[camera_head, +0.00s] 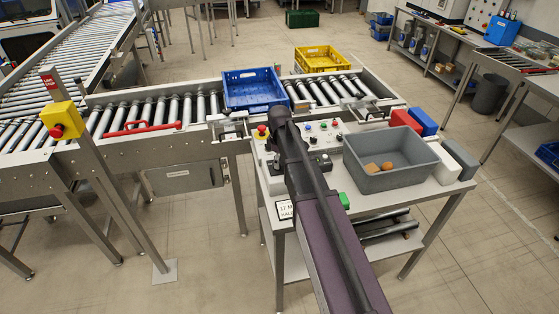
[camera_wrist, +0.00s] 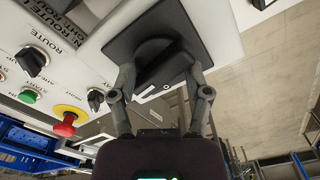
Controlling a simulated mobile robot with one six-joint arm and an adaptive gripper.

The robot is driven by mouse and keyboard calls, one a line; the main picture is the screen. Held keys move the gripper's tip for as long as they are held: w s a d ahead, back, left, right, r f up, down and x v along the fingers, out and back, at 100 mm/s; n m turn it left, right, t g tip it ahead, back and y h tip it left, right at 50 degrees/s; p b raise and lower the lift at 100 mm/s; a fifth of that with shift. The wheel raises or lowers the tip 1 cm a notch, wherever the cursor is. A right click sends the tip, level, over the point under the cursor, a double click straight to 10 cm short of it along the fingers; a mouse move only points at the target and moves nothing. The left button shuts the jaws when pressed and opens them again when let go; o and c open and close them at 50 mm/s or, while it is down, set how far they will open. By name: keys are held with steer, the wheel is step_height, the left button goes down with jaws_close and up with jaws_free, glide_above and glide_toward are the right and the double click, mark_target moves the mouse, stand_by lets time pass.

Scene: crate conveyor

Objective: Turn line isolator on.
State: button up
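The line isolator (camera_wrist: 118,46) shows in the wrist view as a black square plate with a dark rotary handle (camera_wrist: 160,66) on a pale panel. My gripper (camera_wrist: 163,76) has its two fingers spread, one on each side of the handle. I cannot tell whether either finger touches it. White marks show beside the plate, too partial to read. In the head view my gripper end is at the left part of the control panel (camera_head: 326,142), and my arm hides the isolator.
Near the isolator are a black selector knob (camera_wrist: 34,61), a green button (camera_wrist: 27,97) and a red emergency stop (camera_wrist: 65,126). A grey bin (camera_head: 383,182) stands right of the panel.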

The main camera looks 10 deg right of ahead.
steer(key=n, duration=0.6)
steer(key=shift+r+p, duration=0.35)
steer(key=shift+r, duration=0.05)
step_height(320, 180, up, 13)
steer(key=p, duration=1.3)
steer(key=s+f+m+b, duration=0.5)
steer(key=s+m, duration=0.4)
steer(key=s, duration=0.1)
steer(key=s+f+m+b, duration=0.6)
steer(key=s+m, duration=0.2)
steer(key=s, duration=0.3)
steer(key=shift+s+a+m, duration=0.15)
steer(key=shift+s+m, duration=0.05)
steer(key=shift+m, duration=0.2)
stand_by(0.4)
steer(key=w+r+n+p, duration=0.4)
steer(key=w+r+p, duration=0.1)
steer(key=w, duration=0.5)
steer(key=w+r+n+p, duration=0.5)
steer(key=w+r+p, duration=0.1)
steer(key=w, duration=0.5)
steer(key=shift+w, duration=0.2)
